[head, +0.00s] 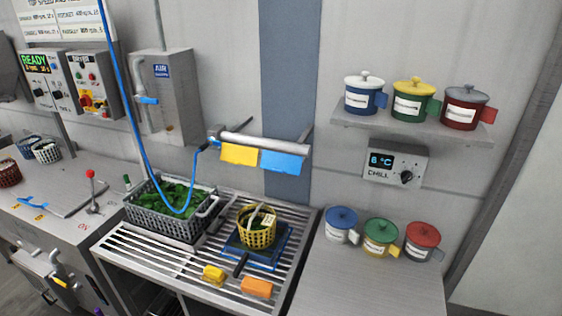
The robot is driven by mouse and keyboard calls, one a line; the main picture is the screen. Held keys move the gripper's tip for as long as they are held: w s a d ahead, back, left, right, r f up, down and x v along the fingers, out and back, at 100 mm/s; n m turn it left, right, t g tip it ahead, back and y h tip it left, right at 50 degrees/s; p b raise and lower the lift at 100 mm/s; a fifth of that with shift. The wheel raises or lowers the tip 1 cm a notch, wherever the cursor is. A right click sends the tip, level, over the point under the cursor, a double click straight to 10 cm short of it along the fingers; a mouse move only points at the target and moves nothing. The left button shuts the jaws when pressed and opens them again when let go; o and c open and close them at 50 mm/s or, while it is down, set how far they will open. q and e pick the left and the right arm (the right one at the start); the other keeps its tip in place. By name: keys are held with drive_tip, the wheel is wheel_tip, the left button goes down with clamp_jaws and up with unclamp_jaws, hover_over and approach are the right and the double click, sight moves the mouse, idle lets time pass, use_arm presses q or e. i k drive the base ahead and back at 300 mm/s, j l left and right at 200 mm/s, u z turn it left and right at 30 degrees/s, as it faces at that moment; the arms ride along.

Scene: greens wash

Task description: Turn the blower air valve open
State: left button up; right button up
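A grey wall box with a blue AIR label (161,71) hangs at the upper left. A grey pipe bends down along its left side. A small blue lever handle (148,100) sits on this pipe, low on the box front. The handle lies roughly level, crosswise to the vertical pipe. A blue hose (133,125) hangs in front of the box's left side, loops low over the crate of greens and rises to a grey bar (262,143) on the wall. Neither of my grippers is in view.
A dark crate of greens (164,232) and a yellow basket (257,235) on a blue scale stand on the slatted rack below. Control panels (93,84) are left of the box. Lidded cups fill a shelf (415,127) and the right counter. A red-knobbed lever (91,175) stands at left.

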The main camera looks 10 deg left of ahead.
sight(148, 100)
drive_tip(key=i+j+u, duration=0.15)
drive_tip(key=u, duration=0.25)
drive_tip(key=i+j+u, duration=0.1)
drive_tip(key=i+u, duration=0.4)
drive_tip(key=u, duration=0.25)
